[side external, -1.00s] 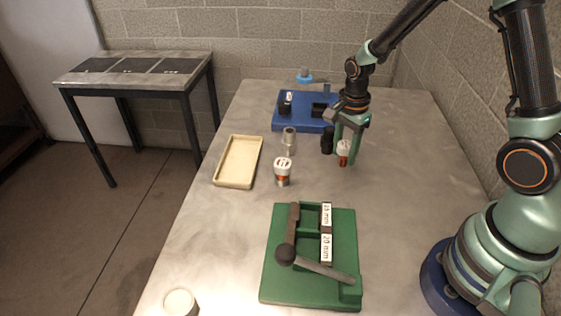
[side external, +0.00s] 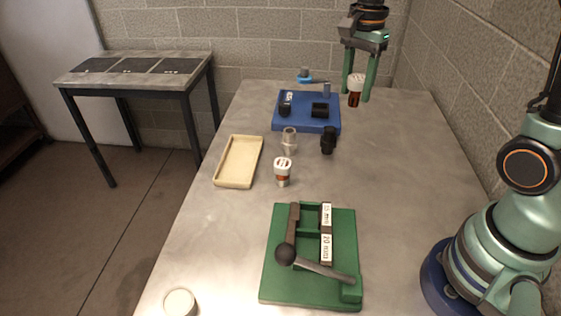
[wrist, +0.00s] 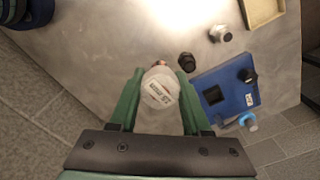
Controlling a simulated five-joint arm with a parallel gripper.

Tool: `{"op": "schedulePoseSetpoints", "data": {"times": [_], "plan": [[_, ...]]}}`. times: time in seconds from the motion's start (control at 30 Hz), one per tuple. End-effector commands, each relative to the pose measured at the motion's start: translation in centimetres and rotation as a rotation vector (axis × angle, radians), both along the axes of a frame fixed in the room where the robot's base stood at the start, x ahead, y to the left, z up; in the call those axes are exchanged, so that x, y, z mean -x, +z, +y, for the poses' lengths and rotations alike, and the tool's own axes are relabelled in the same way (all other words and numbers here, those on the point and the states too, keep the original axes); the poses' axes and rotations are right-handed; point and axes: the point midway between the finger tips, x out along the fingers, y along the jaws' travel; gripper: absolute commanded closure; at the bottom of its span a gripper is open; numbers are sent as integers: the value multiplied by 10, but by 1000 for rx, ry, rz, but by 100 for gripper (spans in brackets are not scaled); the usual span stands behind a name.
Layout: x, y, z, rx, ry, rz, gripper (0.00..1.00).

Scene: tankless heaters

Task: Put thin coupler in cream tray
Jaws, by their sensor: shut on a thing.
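My gripper (side external: 357,96) is at the far end of the table, shut on a white-capped coupler (side external: 355,87) with an orange-brown lower part. In the wrist view this coupler (wrist: 160,88) sits between the two green fingers, its cap label seeming to read 15 mm. It is upright and looks raised off the table. I take it as the thin coupler. A similar white-capped coupler (side external: 283,169) stands on the table; its label is too small to read. The cream tray (side external: 219,182) lies empty at the table's left side, well away from my gripper; its corner shows in the wrist view (wrist: 262,12).
A blue fixture (side external: 306,124) with black parts lies left of my gripper. A metal fitting (side external: 289,142) and a black fitting (side external: 328,141) stand between it and the near coupler. A green lever fixture (side external: 310,285) is in front.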

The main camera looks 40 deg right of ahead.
Motion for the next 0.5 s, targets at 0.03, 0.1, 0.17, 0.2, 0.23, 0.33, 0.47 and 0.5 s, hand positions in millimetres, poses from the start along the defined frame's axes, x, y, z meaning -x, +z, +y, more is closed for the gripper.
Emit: {"op": "schedulePoseSetpoints", "data": {"times": [0.03,0.1,0.17,0.2,0.23,0.33,0.47,0.5], "plan": [[2,-1,3,0,68,0,100],[5,-4,8,0,189,1,100],[8,-7,11,0,304,1,100],[10,-9,14,0,382,0,100],[11,-10,16,0,441,0,100],[16,-15,22,-1,635,1,100],[23,-20,31,0,887,-1,100],[25,-22,33,0,962,0,100]]}}
